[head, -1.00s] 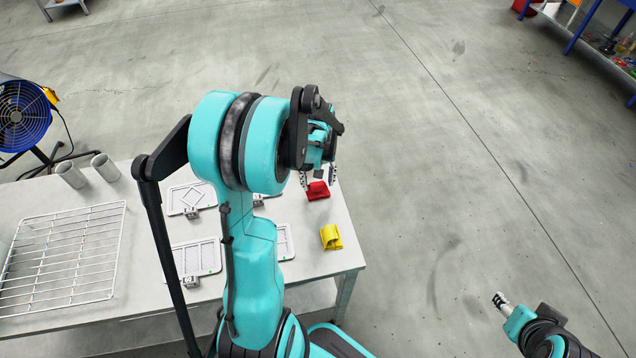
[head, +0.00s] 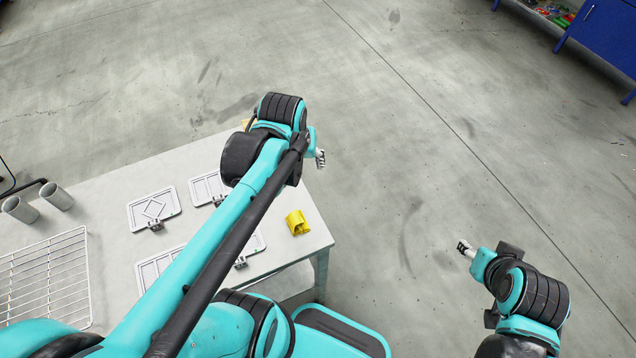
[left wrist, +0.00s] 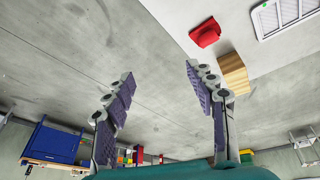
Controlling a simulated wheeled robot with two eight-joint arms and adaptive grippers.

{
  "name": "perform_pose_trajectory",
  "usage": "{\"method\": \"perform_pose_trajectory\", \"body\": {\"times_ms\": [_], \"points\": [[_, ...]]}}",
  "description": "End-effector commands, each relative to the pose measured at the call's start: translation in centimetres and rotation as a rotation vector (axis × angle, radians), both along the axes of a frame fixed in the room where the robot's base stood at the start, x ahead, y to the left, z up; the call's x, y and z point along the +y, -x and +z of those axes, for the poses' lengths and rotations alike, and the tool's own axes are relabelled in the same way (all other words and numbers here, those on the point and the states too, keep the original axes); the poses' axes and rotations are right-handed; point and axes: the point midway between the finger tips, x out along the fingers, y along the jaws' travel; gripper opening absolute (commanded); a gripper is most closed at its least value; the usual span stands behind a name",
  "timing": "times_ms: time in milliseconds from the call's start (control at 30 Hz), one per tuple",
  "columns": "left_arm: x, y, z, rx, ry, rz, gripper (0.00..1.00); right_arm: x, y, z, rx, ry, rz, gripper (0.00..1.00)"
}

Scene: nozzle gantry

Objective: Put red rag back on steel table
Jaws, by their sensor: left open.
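The red rag (left wrist: 205,33) lies bunched on the pale steel table (left wrist: 270,62), near its edge, at the top of the left wrist view. In the head view my left arm hides the rag, while the table (head: 100,250) shows at the left. My left gripper (head: 320,159) is past the table's right edge, over the floor. In the left wrist view the left gripper (left wrist: 160,85) has its fingers wide apart with nothing between them. My right gripper (head: 464,247) is low at the right, over the floor, too small to read.
A wooden block (left wrist: 233,73) stands near the red rag. Framed panels (head: 153,209), a wire rack (head: 45,275) and grey cups (head: 57,196) occupy the table. The floor to the right is clear.

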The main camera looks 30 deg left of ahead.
Motion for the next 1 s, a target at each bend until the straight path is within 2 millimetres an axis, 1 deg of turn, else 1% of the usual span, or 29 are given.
{"method": "perform_pose_trajectory", "body": {"times_ms": [33,100,200,300,467,767,867,1000], "points": [[-1.7,1.2,0.2,-0.044,-0.020,-0.072,0.56,0.0,0.0,0.0,0.000,0.000,0.000,0.49],[-3.5,2.3,0.5,-0.106,-0.049,-0.160,0.56,0.0,0.0,0.0,0.000,0.000,0.000,0.49],[-5.4,3.7,0.5,-0.179,-0.082,-0.262,0.56,0.0,0.0,0.0,0.000,0.000,0.000,0.49],[-6.6,4.5,0.4,-0.231,-0.106,-0.332,0.56,0.0,0.0,0.0,0.000,0.000,0.000,0.49],[-7.4,4.9,0.3,-0.265,-0.122,-0.375,0.56,0.0,0.0,0.0,0.000,0.000,0.000,0.49],[-7.3,4.9,0.1,-0.266,-0.122,-0.375,0.56,0.0,0.0,-0.3,0.000,0.000,0.000,0.49],[-7.3,4.9,-1.3,-0.265,-0.122,-0.374,0.56,0.0,0.0,-1.6,0.000,0.000,0.000,0.49],[-7.3,5.0,-4.2,-0.265,-0.122,-0.373,0.56,0.0,0.0,-4.5,0.000,0.000,0.000,0.49]]}}
